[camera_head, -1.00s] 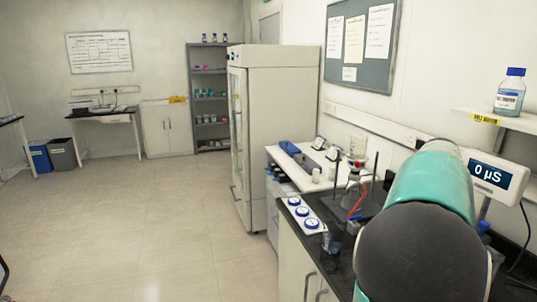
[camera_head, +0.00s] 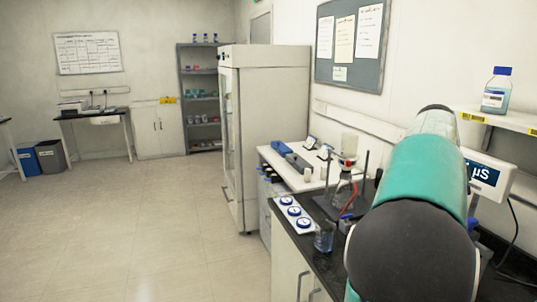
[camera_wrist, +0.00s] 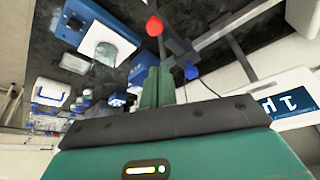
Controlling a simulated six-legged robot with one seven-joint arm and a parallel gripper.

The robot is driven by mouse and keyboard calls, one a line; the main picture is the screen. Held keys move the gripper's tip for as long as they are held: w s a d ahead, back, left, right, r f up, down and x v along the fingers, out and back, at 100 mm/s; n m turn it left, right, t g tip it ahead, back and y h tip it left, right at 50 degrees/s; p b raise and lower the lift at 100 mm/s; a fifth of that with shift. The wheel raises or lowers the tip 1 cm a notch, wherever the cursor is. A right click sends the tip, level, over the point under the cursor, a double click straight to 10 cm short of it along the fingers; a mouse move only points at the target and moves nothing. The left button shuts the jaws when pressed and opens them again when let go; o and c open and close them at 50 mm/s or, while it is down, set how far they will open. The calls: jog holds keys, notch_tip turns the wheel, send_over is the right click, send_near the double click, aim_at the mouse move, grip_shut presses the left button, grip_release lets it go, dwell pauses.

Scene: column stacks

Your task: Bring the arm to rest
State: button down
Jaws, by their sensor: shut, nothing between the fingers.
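My arm, teal with dark grey joints, reaches out over the black bench (camera_head: 330,262) at the right of the head view and hides part of it. My gripper is not seen in the head view. In the wrist view, the two green fingers of my gripper (camera_wrist: 157,84) are together with nothing between them. Beyond them are a red-tipped stand (camera_wrist: 153,26) and the dark bench top (camera_wrist: 55,40). The fingers hold none of the bench items.
A beaker (camera_head: 324,237), a white strip with blue-ringed wells (camera_head: 294,212) and a glass apparatus (camera_head: 348,165) stand on the bench. A meter display (camera_head: 483,174) and a shelf bottle (camera_head: 497,90) are at the right. A tall cabinet (camera_head: 270,120) stands behind. Floor at left is clear.

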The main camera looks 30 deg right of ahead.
jog(key=shift+r, duration=0.1)
jog(key=w+a+f+n+t+y, duration=0.1)
jog(key=w+a+n+t, duration=0.2)
jog(key=a, duration=0.5)
jog(key=w+a+f+n+t, duration=0.1)
jog(key=w+a+f+n, duration=0.15)
jog(key=a+n, duration=0.5)
jog(key=w+a+f+n+t+y, duration=0.1)
jog(key=w+a+n+t, duration=0.2)
jog(key=a, duration=0.7)
jog(key=s+a+f+n, duration=0.1)
jog(key=a+f+n, duration=0.1)
jog(key=a+n, duration=0.2)
jog(key=s+a+f+n+t+y, duration=0.1)
jog(key=s+a+f+n, duration=0.1)
jog(key=a, duration=0.9)
jog(key=s+a+f+n, duration=0.2)
jog(key=a+f+n, duration=0.2)
jog(key=a+n, duration=0.2)
jog(key=shift+a+y, duration=0.3)
jog(key=shift+a, duration=0.85)
jog(key=shift+s, duration=0.15)
